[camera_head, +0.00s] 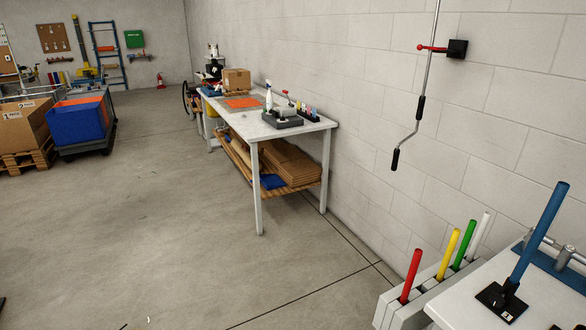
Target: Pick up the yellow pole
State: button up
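The yellow pole (448,254) stands near upright, tilted slightly, in a grey slotted rack (402,309) at the lower right. It sits between a red pole (411,276) on its left and a green pole (464,245) on its right. A white pole (480,236) stands behind the green one. The lower end of the yellow pole is hidden in the rack. My gripper is not in view.
A white table (460,300) with a blue lever (538,232) stands right of the rack. A crank rod (408,135) hangs on the wall above. A workbench (258,181) stands along the wall further back. The floor at left is largely clear.

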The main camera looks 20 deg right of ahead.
aim_at(456, 233)
jog(key=z, duration=1.65)
